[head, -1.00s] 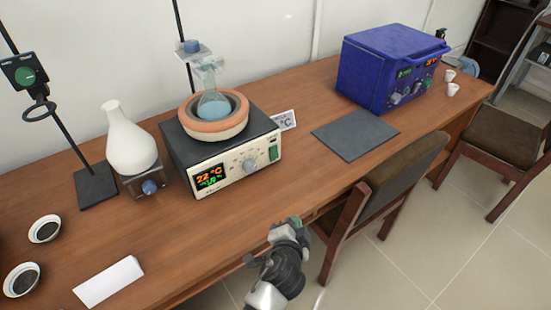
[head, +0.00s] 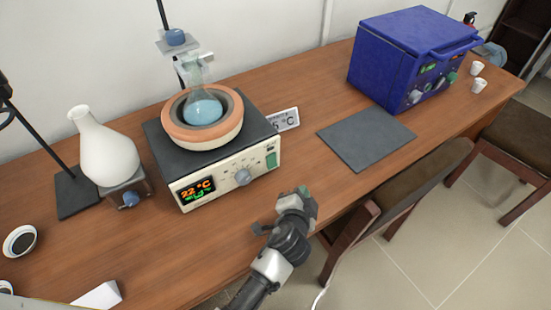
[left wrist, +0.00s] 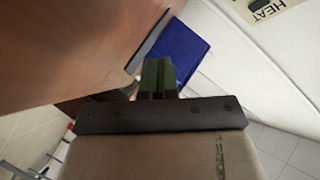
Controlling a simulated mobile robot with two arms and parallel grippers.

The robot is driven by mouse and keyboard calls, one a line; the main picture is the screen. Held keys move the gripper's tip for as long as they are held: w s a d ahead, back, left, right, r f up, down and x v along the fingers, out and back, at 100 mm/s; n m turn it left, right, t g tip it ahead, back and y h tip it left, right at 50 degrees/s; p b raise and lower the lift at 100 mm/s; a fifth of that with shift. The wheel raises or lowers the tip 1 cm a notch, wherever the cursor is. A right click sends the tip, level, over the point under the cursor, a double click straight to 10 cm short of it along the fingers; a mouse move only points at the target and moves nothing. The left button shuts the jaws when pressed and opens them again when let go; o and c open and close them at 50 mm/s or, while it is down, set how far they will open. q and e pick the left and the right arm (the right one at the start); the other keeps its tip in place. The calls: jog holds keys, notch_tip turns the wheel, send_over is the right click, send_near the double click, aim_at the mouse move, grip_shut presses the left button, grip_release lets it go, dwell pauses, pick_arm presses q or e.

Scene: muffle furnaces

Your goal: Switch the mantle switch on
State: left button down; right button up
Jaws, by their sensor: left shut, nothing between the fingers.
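The heating mantle (head: 205,187) is a cream box with a dark top and a terracotta bowl. Its display reads 22 °C. A green switch (head: 271,159) sits at the right end of its front panel, beside a round knob (head: 243,176). My right gripper is not in view.
A round flask (head: 202,108) with blue liquid sits in the bowl. A temperature card (head: 284,119) stands behind the mantle's right side. A grey mat (head: 366,138) and a blue furnace (head: 405,60) are to the right. Chairs (head: 400,185) stand at the table's front edge.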

aim_at(272, 161)
pick_arm(q)
jog(key=shift+s+r, duration=0.15)
jog(key=shift+s, duration=0.2)
jog(key=shift+w+a, duration=0.1)
jog(key=shift+w, duration=0.1)
jog(key=w+a, duration=0.1)
jog(key=w, duration=0.1)
jog(key=w+a, duration=0.1)
jog(key=w, duration=0.1)
jog(key=w+a+f, duration=0.1)
jog(key=a, duration=0.1)
jog(key=shift+w, duration=0.4)
jog(key=shift+w+a+f, duration=0.1)
jog(key=shift+w+a, duration=0.35)
jog(key=shift+w, duration=0.15)
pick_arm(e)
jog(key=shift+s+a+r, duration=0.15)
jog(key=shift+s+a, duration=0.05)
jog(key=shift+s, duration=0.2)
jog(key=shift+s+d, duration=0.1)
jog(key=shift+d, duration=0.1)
pick_arm(q)
jog(key=shift+w+a, duration=0.1)
dwell(0.3)
jog(key=shift+w+a, duration=0.2)
jog(key=shift+w, duration=0.05)
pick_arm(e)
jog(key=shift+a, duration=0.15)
